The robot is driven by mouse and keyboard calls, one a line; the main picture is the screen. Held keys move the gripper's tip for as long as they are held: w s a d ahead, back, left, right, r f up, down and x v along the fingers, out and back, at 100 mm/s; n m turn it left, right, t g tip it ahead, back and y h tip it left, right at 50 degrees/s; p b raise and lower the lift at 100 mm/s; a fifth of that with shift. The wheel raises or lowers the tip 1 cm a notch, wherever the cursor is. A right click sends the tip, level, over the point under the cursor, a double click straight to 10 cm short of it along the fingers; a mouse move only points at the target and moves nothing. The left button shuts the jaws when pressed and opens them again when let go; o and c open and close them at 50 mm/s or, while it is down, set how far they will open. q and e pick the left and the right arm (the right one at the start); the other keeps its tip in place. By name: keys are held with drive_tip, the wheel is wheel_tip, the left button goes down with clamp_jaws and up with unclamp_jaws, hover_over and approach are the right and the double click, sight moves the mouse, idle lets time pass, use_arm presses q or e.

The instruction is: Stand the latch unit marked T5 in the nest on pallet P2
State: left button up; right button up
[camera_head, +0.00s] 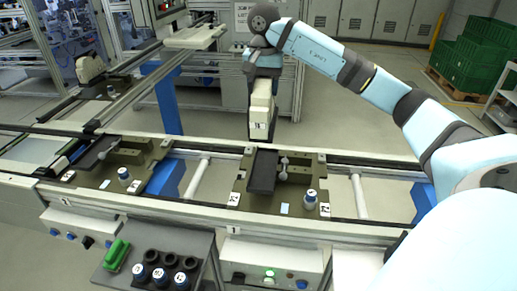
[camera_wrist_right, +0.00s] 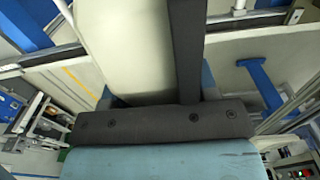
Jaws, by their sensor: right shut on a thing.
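My right gripper (camera_head: 262,76) comes in from the upper right and points down. It is shut on a cream latch unit (camera_head: 261,108), which hangs upright in the air behind the middle pallet; its small black-and-white mark is too small to read surely. In the right wrist view the cream unit (camera_wrist_right: 125,45) lies against a dark finger (camera_wrist_right: 186,50). The middle pallet (camera_head: 243,202) carries a dark tilted plate (camera_head: 263,172), an olive block (camera_head: 300,168) with grey knobs, and white tags, one seemingly ending in 2. My left gripper is out of view.
Another pallet (camera_head: 98,180) of the same kind stands left on the conveyor. A grey holder (camera_head: 195,245) with several dark cups and a green item (camera_head: 117,254) is in front. A control box (camera_head: 270,262) is below.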

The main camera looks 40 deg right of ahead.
wheel_tip(320, 180, down, 12)
drive_tip(key=shift+f+p, duration=0.1)
drive_tip(key=shift+p, duration=0.85)
wheel_tip(320, 180, down, 5)
drive_tip(key=shift+r+p, duration=0.1)
drive_tip(key=shift+p, duration=0.25)
drive_tip(key=shift+f, duration=0.25)
drive_tip(key=o, duration=1.4)
drive_tip(key=shift+r, duration=0.15)
